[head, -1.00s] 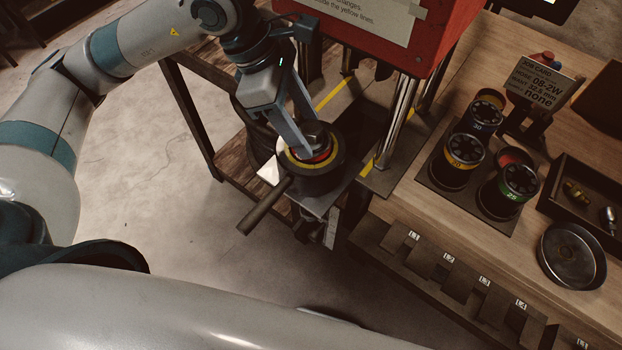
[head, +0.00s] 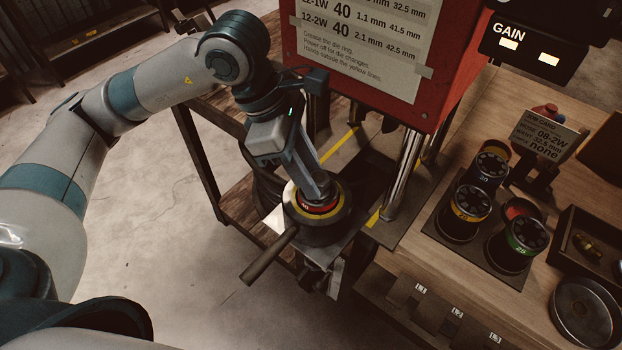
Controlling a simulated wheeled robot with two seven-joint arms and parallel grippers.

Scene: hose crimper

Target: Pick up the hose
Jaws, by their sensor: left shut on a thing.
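My left gripper (head: 316,190) points down into the round dark die head with a yellow ring (head: 318,228) and a dark handle at the front of the press. Its fingers are shut on a red-banded die (head: 320,208) that sits inside this ring. A dark, rounded shape that may be the hose (head: 266,188) is behind and left of the ring, partly hidden by the gripper; I cannot tell for sure. My right gripper is not in view.
The red press (head: 385,60) with its chrome column (head: 403,175) stands right behind the gripper. On the wooden bench are several banded dies, including a green-banded one (head: 514,243), a job card (head: 548,137), a dark tray (head: 567,228) and a round metal dish (head: 585,310). Open floor lies lower left.

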